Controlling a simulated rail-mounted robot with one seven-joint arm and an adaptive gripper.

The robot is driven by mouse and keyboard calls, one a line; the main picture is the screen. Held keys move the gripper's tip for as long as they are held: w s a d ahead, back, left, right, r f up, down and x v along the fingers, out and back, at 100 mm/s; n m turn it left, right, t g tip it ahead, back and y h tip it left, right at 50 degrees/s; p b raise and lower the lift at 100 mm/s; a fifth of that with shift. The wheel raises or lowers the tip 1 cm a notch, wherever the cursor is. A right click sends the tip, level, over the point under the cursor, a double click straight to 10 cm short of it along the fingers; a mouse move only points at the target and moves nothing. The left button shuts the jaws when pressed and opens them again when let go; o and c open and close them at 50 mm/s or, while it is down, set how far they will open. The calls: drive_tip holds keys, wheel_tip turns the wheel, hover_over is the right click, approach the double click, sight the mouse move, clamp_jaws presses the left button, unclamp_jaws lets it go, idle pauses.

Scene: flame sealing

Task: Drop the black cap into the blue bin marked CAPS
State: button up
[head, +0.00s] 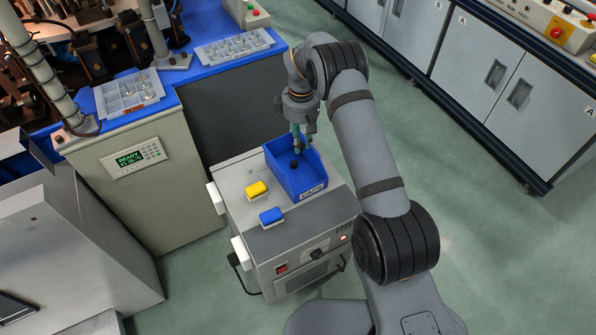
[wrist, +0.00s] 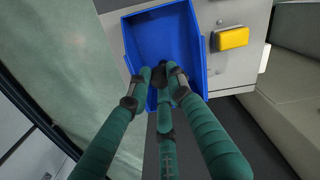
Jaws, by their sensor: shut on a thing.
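The blue bin (head: 304,187) marked CAPS sits on top of a grey cabinet. It also shows in the wrist view (wrist: 158,32) with its inside facing me. My gripper (head: 298,150) hangs over the bin's opening, pointing down. Its green fingers come together in the wrist view (wrist: 160,78) and are shut on the black cap (head: 294,164). The cap is a small dark shape at the fingertips, seen against the bin's inside. The dark tips partly hide it in the wrist view. I cannot tell its exact height above the bin floor.
A yellow block (head: 257,190) and a blue block (head: 271,217) sit on the cabinet top (head: 236,178) left of the bin. Behind is a blue-topped bench with trays (head: 130,95) of small parts. Green floor (head: 440,120) is open to the right.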

wheel_tip(320, 180, down, 5)
drive_tip(key=b, duration=0.3)
drive_tip(key=o, duration=0.9)
drive_tip(key=shift+r, duration=0.1)
wheel_tip(320, 180, up, 12)
idle(0.5)
